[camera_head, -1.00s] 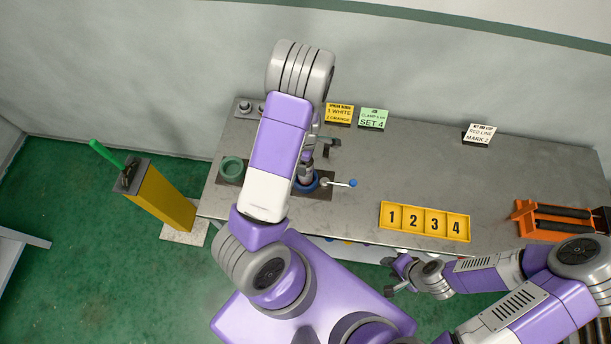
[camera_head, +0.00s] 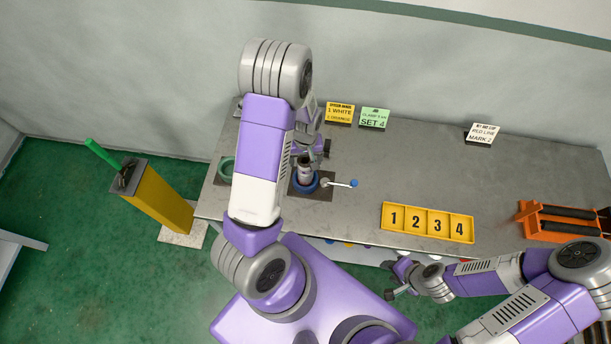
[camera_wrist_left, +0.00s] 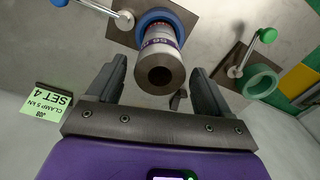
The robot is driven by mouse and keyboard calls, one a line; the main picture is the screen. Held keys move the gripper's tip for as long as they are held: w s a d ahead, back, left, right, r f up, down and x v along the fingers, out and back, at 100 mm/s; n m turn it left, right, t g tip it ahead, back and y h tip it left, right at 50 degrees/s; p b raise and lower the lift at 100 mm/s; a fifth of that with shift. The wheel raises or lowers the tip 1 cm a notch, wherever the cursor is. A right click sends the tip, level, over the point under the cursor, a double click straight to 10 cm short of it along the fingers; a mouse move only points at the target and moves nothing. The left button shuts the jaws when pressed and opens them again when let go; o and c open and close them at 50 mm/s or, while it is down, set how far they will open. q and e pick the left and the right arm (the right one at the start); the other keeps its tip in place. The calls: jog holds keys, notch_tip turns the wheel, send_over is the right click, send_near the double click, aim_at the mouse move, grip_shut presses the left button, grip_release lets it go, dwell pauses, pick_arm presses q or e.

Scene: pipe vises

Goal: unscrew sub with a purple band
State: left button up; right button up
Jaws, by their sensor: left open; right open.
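The sub (camera_head: 305,172) is a short grey metal cylinder standing in the blue ring vise (camera_head: 315,186) on the bench. In the left wrist view the sub (camera_wrist_left: 160,55) shows its open bore end towards the camera, with a purple band and markings near the blue ring (camera_wrist_left: 184,18). My left gripper (camera_wrist_left: 159,68) is open, with its fingers on either side of the sub's end and gaps visible; in the head view it is partly hidden above the sub. My right gripper (camera_head: 393,279) is open and empty in front of the bench's front edge.
A green ring vise (camera_wrist_left: 262,82) is beside the blue one, partly hidden by my left arm in the head view. The blue vise's handle (camera_head: 340,184) sticks out right. A yellow numbered tray (camera_head: 428,222), sign cards (camera_head: 374,119) and an orange rack (camera_head: 565,222) are on the bench.

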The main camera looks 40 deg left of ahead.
pick_arm(q)
jog(key=c, duration=1.1)
jog(key=n+p, duration=0.1)
jog(key=n, duration=0.3)
jog(key=shift+r, duration=0.15)
jog(key=n+p, duration=0.1)
jog(key=n, duration=0.2)
jog(key=n+p, duration=0.1)
jog(key=n, duration=0.4)
jog(key=shift+p, duration=0.3)
jog(key=shift+n, duration=1.2)
